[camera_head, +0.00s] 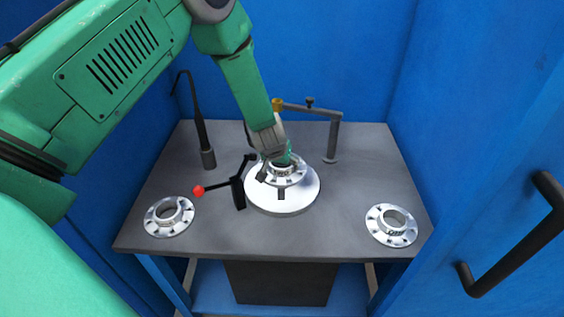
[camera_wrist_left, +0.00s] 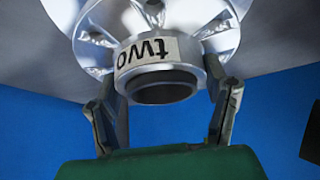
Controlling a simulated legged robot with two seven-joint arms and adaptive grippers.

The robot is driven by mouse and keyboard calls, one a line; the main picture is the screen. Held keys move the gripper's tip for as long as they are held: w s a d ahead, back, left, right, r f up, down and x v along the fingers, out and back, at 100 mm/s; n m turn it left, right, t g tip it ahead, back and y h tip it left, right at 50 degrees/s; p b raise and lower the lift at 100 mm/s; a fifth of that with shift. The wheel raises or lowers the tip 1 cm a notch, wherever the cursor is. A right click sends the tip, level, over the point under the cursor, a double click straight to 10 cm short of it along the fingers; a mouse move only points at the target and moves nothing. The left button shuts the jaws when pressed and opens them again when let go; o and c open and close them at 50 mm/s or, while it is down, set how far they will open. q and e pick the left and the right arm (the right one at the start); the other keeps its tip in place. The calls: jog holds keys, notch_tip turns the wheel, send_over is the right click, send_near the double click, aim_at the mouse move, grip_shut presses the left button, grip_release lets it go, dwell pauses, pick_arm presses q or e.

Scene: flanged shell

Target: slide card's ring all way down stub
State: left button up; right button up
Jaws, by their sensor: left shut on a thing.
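A silver flanged shell (camera_head: 297,178) lies on a round white plate (camera_head: 283,203) in the middle of the table. My left gripper (camera_head: 279,163) reaches down onto it from above. In the left wrist view, the gripper's fingers (camera_wrist_left: 164,95) stand on either side of the shell's raised neck (camera_wrist_left: 160,65) and are shut on it. The neck bears a pale label (camera_wrist_left: 148,56) reading "two", upside down in that view. I cannot make out a separate card, ring or stub. My right gripper is not in view.
Two more silver flanges lie near the front left (camera_head: 155,224) and front right (camera_head: 391,237) table corners. A red-knobbed black lever (camera_head: 238,192) stands left of the plate. A gooseneck (camera_head: 203,135) and a grey bracket (camera_head: 333,140) stand behind. Blue walls surround the table.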

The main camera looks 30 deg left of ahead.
pick_arm(q)
jog(key=shift+w+f, duration=0.1)
jog(key=shift+f, duration=0.25)
jog(key=o, duration=1.8)
jog(key=shift+c, duration=0.2)
jog(key=shift+s+f, duration=0.1)
jog(key=shift+s, duration=0.15)
jog(key=shift+d+r, duration=0.15)
jog(key=shift+r, duration=0.2)
jog(key=s+d, duration=0.3)
jog(key=s, duration=0.8)
jog(key=shift+s+d+r, duration=0.15)
jog(key=shift+s+r, duration=0.1)
jog(key=shift+s, duration=0.15)
